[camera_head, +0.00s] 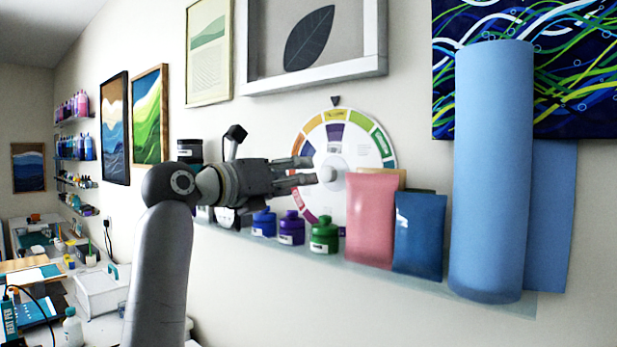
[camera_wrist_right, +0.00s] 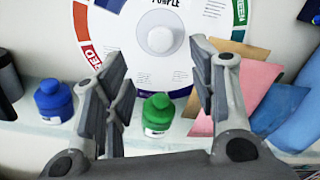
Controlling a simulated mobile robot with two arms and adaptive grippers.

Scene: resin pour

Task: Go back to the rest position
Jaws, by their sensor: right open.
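My right gripper (camera_head: 306,171) is raised in front of the wall in the head view, pointing at the round colour wheel (camera_head: 370,140). Its fingers are spread and empty. In the right wrist view the open gripper (camera_wrist_right: 160,88) frames the colour wheel's white centre knob (camera_wrist_right: 160,40) and the green bottle (camera_wrist_right: 157,114), with nothing between the pads. The fingertips look near the knob in the head view; whether they touch cannot be told. My left gripper is not in view.
Below the gripper, a wall shelf (camera_head: 385,277) carries a blue bottle (camera_head: 264,222), a purple bottle (camera_head: 291,228), a pink pouch (camera_head: 371,220), a blue pouch (camera_head: 419,235) and a tall blue roll (camera_head: 492,170). Cluttered worktables (camera_head: 100,328) stand at lower left.

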